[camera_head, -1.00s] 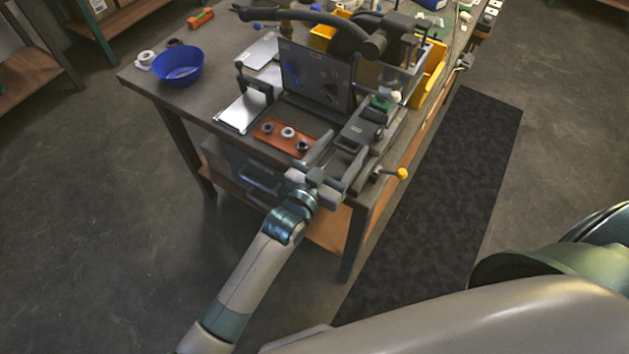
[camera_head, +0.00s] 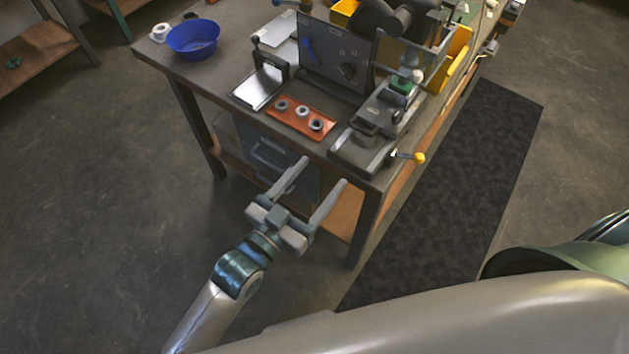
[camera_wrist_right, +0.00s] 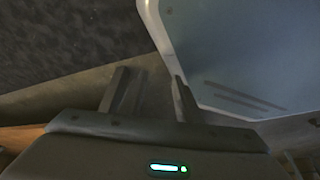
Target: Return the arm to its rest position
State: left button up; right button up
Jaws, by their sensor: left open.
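My left gripper (camera_head: 322,172) is open and empty in the head view. Its two grey fingers are spread and point up toward the front edge of the workbench (camera_head: 190,75). It hangs in front of the bench, clear of the parts on top. My left arm comes in from below. My right gripper (camera_wrist_right: 149,76) shows in the right wrist view with its two dark fingers apart and nothing visible between them. The right gripper is not visible in the head view.
The bench holds a blue bowl (camera_head: 193,40), an orange tray (camera_head: 300,117) with three rings, a dark upright panel (camera_head: 333,58) and a vise-like fixture with a yellow knob (camera_head: 419,158). A dark mat (camera_head: 460,170) lies at right. Floor left of the arm is clear.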

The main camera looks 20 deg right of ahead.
pick_arm(q)
jog(key=shift+s+a, duration=0.15)
jog(key=shift+a, duration=0.1)
dwell(0.5)
jog(key=w+a+f+n+y, duration=0.1)
jog(key=w+a+f+y, duration=0.15)
jog(key=f, duration=0.65)
jog(key=w+a+f+n+y, duration=0.2)
jog(key=a+f, duration=0.2)
jog(key=f, duration=0.4)
jog(key=s+a+f+n+g+y, duration=0.1)
jog(key=a+f+y, duration=0.1)
jog(key=a+f, duration=0.5)
jog(key=s+a+f+n+y, duration=0.1)
jog(key=s+a+f+y, duration=0.15)
jog(key=f, duration=0.85)
jog(key=s+a+f+n+g+y, duration=0.1)
jog(key=s+a+f+g, duration=0.1)
jog(key=s+a+f, duration=0.3)
jog(key=s+a+f+n+g+y, duration=0.1)
jog(key=s+a+f, duration=0.4)
jog(key=s+f, duration=0.5)
jog(key=s+a+f+g+y, duration=0.2)
jog(key=s+a+f, duration=0.4)
jog(key=s, duration=0.4)
jog(key=shift+f+n+g, duration=0.3)
jog(key=shift+f+n, duration=0.1)
jog(key=shift+f, duration=0.4)
